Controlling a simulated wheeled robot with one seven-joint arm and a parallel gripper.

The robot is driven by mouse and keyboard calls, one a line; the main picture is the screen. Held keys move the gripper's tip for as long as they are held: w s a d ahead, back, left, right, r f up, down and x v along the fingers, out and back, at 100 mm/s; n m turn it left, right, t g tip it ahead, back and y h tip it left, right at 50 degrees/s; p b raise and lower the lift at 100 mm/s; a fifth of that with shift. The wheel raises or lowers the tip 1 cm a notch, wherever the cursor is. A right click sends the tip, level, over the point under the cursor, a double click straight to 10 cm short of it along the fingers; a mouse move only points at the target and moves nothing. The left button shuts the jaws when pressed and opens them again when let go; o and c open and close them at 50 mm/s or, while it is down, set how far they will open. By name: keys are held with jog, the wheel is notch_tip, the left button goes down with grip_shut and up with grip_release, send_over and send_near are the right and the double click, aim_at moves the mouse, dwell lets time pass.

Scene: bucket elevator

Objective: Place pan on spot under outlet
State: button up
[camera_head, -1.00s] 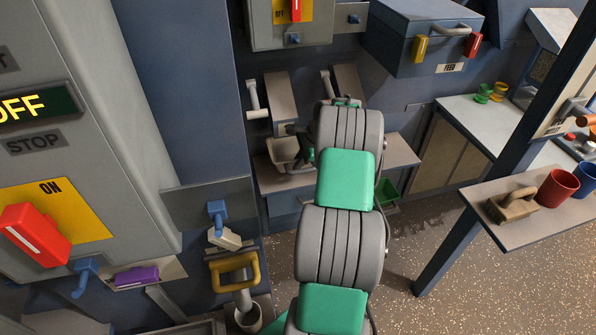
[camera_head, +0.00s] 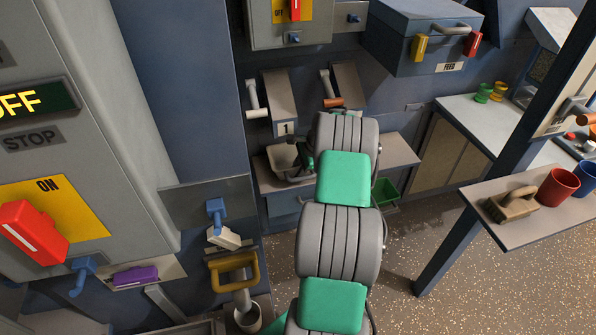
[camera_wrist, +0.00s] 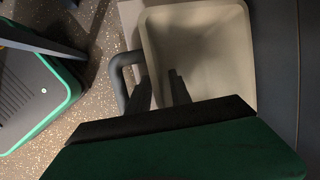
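The pan (camera_head: 283,157) is a beige-grey open tray with a grey loop handle. In the head view it stands on the shelf below the outlet chute marked 1 (camera_head: 281,97). In the wrist view the pan (camera_wrist: 215,45) fills the upper right, with its handle at its left side. My gripper's dark fingers (camera_wrist: 159,90) are apart, near the pan's left wall and handle. Whether they touch the pan cannot be told. In the head view my arm hides most of the gripper.
A second chute (camera_head: 348,84) is right of the first, above the same shelf (camera_head: 398,152). A green bin (camera_head: 385,193) is below the shelf. A side shelf at right holds a brush (camera_head: 513,205) and a red cup (camera_head: 558,187).

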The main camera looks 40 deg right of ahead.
jog(key=shift+r, duration=0.1)
jog(key=p+v, duration=0.1)
jog(key=v, duration=1.1)
dwell(0.8)
